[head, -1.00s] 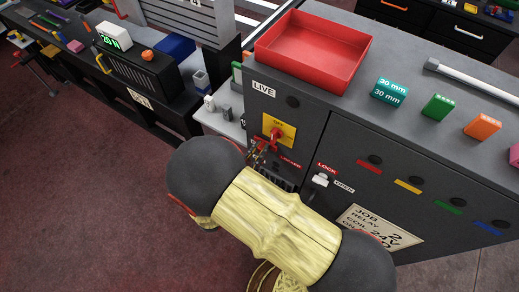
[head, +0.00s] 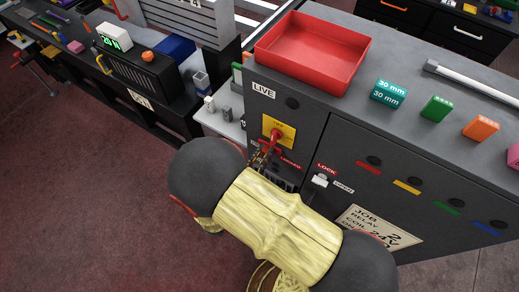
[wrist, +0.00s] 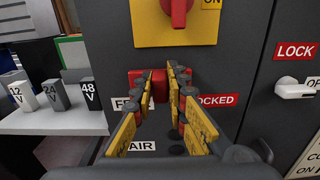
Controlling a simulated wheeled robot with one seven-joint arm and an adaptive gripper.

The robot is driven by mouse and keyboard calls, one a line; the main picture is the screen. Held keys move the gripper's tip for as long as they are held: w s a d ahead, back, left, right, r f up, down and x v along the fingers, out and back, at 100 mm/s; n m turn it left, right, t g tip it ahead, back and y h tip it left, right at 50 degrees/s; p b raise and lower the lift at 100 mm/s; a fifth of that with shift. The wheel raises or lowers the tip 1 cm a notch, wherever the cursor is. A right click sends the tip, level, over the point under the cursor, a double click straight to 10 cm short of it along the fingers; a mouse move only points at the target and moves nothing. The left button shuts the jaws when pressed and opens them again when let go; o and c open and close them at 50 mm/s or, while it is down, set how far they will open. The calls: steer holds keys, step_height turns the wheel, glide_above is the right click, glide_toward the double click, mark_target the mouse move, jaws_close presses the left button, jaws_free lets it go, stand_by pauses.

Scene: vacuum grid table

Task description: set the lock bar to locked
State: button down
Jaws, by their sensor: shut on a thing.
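The lock bar's red part (wrist: 158,90) shows in the wrist view between the FREE label, partly hidden, and the LOCKED label (wrist: 215,100). My gripper (wrist: 159,85) has its yellow-padded fingers on both sides of this red part and is shut on it. Its tips are close to the dark cabinet front, just below the yellow plate (wrist: 200,32) with a red rotary handle (wrist: 178,10). The fingers hide much of the bar. In the head view my gripper (head: 260,156) reaches the cabinet front below the yellow plate (head: 285,128).
A white latch (wrist: 296,90) under a red LOCK label is to the right. A red tray (head: 345,80) and coloured blocks are on the cabinet top (head: 400,65). The floor at left is clear.

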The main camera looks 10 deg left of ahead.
mark_target(279, 152)
steer(key=shift+s+d+p, duration=0.2)
steer(key=shift+s+d, duration=0.2)
steer(key=shift+d, duration=0.5)
steer(key=shift+s+d+p, duration=0.15)
steer(key=shift+s+d, duration=0.2)
steer(key=shift+d, duration=0.5)
steer(key=c, duration=1.8)
jaws_free()
steer(key=shift+o, duration=0.2)
steer(key=v, duration=1.2)
